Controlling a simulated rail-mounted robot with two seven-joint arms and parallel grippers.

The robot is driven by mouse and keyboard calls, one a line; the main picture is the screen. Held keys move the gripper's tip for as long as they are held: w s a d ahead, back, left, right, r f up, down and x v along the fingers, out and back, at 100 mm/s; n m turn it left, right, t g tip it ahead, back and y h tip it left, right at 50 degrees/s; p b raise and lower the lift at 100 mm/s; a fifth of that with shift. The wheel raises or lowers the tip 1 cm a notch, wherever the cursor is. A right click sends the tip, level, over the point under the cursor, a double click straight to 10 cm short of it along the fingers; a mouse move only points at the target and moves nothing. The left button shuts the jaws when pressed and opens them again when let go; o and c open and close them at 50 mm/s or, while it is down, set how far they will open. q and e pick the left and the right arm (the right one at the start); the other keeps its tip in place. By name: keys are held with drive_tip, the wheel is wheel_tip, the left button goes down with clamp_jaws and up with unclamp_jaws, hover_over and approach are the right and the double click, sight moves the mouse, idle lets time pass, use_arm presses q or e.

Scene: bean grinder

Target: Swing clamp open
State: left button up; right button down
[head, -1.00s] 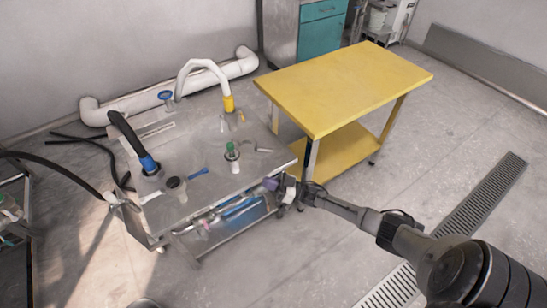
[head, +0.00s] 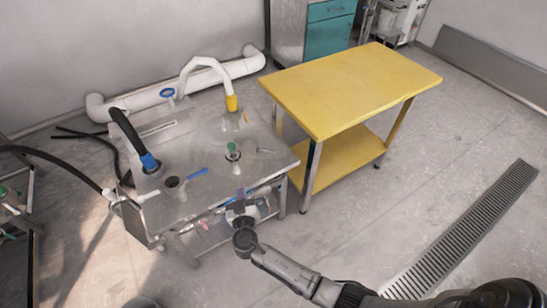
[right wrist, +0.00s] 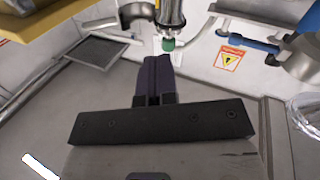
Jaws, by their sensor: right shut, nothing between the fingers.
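A blue-handled lever (head: 197,173), which may be the clamp, lies beside a dark round fitting (head: 172,182) on the steel machine table. In the right wrist view a blue handle (right wrist: 250,40) runs to a grey metal ring at the upper right; I cannot tell whether it is latched. My right gripper (head: 239,193) is at the table's front edge, to the right of and nearer than the lever, apart from it. In the right wrist view its dark fingers (right wrist: 155,65) are together and empty. My left gripper is out of view.
A green-tipped metal post (head: 233,150) stands on the table behind my right gripper. A black hose with a blue end (head: 148,162) rises behind the lever. A yellow table (head: 350,88) stands to the right. The floor in front is largely clear.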

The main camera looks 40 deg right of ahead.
drive_tip(key=s+d+r+m+g+h, duration=0.1)
drive_tip(key=s+d+m+g+h, duration=0.25)
drive_tip(key=d+m+h, duration=0.2)
drive_tip(key=shift+m, duration=0.35)
drive_tip(key=b+x, duration=0.1)
drive_tip(key=x, duration=0.4)
drive_tip(key=b+x, duration=0.1)
drive_tip(key=x, duration=0.5)
drive_tip(key=shift+w+f, duration=0.2)
drive_tip(key=shift+w, duration=0.2)
drive_tip(key=shift+w+d, duration=0.35)
drive_tip(key=shift+d, duration=0.1)
